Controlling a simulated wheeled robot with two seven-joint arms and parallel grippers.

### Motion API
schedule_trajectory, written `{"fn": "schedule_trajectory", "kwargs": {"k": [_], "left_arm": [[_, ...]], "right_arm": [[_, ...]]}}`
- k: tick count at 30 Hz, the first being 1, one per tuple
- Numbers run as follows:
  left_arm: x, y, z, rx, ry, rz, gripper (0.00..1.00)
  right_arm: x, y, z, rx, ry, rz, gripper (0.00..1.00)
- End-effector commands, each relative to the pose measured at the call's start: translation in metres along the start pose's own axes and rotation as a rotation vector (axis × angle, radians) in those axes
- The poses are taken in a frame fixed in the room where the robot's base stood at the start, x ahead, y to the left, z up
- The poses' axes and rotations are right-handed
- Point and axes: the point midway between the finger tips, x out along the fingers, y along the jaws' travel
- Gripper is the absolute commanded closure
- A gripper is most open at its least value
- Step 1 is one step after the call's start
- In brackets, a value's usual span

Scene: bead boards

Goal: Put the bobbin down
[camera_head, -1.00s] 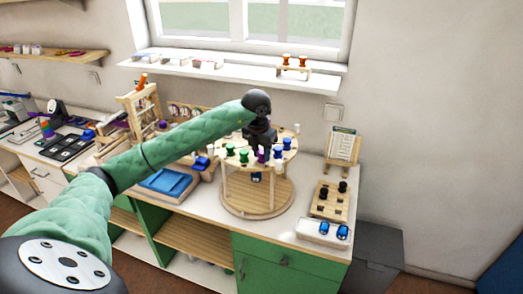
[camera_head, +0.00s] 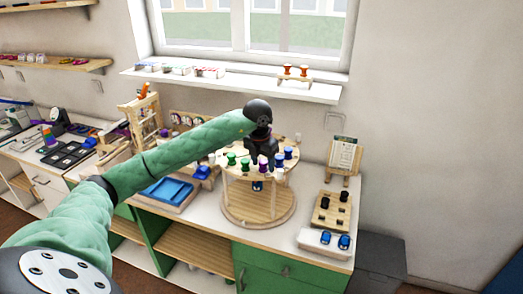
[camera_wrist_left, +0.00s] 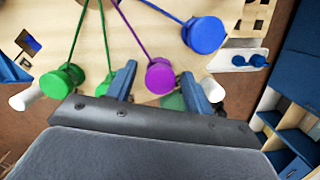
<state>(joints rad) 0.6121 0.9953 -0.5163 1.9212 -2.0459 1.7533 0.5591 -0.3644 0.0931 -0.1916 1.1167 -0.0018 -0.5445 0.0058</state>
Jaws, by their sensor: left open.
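The purple bobbin (camera_head: 263,166) is at the near rim of the round wooden stand (camera_head: 240,207), below my left gripper (camera_head: 262,154). In the left wrist view my left gripper (camera_wrist_left: 158,71) is open. The purple bobbin (camera_wrist_left: 160,78) shows between its two blue fingers, with a gap on either side. A purple thread runs from the bobbin across the wooden top. Green bobbins (camera_head: 231,158) are to its left and blue bobbins (camera_head: 288,152) to its right, also on the stand. I cannot tell exactly how the purple bobbin is seated. My right gripper is not in view.
White pegs stick out around the stand's rim. A wooden block with black knobs (camera_head: 332,211) and a white tray with blue spools (camera_head: 325,238) stand to the right. A blue tray (camera_head: 168,189) lies to the left. A window shelf (camera_head: 230,83) is behind.

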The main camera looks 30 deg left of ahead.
Motion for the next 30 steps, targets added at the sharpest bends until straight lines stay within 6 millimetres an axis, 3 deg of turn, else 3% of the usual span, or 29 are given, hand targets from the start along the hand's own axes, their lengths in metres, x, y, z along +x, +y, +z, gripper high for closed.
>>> {"fn": "schedule_trajectory", "kwargs": {"k": [7,10,24,30], "left_arm": [[-0.012,0.0,0.001,0.0,-0.001,0.001,0.48],[-0.022,0.0,0.001,-0.001,-0.003,0.0,0.48],[-0.092,0.0,0.0,0.0,-0.003,0.001,0.48],[-0.113,0.0,0.001,0.0,-0.002,0.0,0.48]], "right_arm": [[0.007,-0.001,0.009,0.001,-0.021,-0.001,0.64],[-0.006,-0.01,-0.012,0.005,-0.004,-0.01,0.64],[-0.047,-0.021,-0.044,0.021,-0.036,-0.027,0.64],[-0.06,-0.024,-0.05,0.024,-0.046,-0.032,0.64]]}}
